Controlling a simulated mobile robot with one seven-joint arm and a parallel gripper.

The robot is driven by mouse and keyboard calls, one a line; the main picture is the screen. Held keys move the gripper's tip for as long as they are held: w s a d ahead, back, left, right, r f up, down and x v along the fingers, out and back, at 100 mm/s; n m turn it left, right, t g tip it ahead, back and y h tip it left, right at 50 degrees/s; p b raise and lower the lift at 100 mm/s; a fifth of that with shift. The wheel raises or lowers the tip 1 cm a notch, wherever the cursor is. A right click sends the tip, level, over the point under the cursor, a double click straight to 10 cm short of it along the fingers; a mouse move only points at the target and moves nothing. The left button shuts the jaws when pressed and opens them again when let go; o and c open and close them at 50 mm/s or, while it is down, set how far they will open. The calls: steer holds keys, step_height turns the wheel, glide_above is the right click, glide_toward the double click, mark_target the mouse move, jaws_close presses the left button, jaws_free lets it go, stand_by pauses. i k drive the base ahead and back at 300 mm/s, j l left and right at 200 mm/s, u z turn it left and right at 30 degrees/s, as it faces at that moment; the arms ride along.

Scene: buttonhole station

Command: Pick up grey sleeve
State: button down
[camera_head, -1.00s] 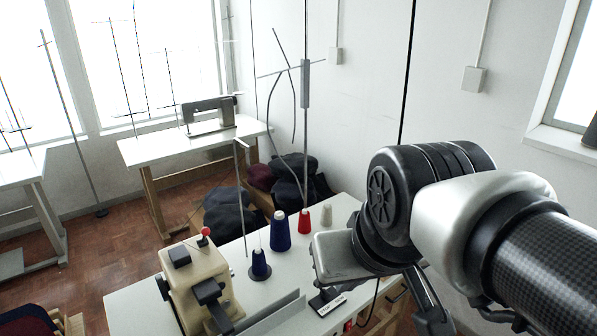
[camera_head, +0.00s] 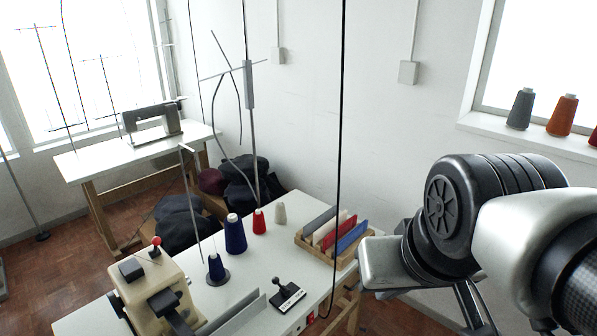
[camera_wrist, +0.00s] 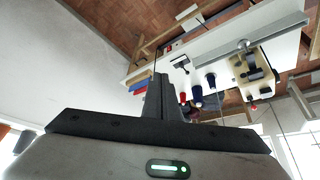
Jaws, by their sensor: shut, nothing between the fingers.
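A grey flat piece (camera_head: 319,219), which looks like the grey sleeve, stands at the left end of a small wooden rack (camera_head: 325,256) on the white table. White, red and blue pieces stand beside it in the same rack. My gripper (camera_wrist: 158,98) is shut and empty in the wrist view, apart from the rack. The rack's blue piece (camera_wrist: 138,86) shows just left of the fingers there; I cannot make out the grey piece in that view. In the head view my arm is at the right of the rack, and the fingertips cannot be made out.
A black-handled stamp (camera_head: 287,294), a cream machine (camera_head: 160,297) and blue (camera_head: 235,234), red (camera_head: 258,221) and pale (camera_head: 280,213) cones stand on the table. A thin black pole or cable (camera_head: 340,130) hangs near the rack. Several cones stand on the windowsill (camera_head: 540,137).

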mark_target(311, 228)
steer(key=i+l+u, duration=0.1)
steer(key=u, duration=0.25)
steer(key=l+u, duration=0.15)
steer(key=u, duration=0.25)
steer(key=i+l+u, duration=0.15)
steer(key=u, duration=0.2)
steer(key=i+l+u, duration=0.1)
steer(key=l+u, duration=0.2)
steer(key=l, duration=0.2)
steer(key=l+u, duration=0.25)
steer(key=l, duration=0.3)
steer(key=i+l+u, duration=0.2)
steer(key=l, duration=1.75)
steer(key=k+l, duration=0.1)
steer(key=l, duration=0.65)
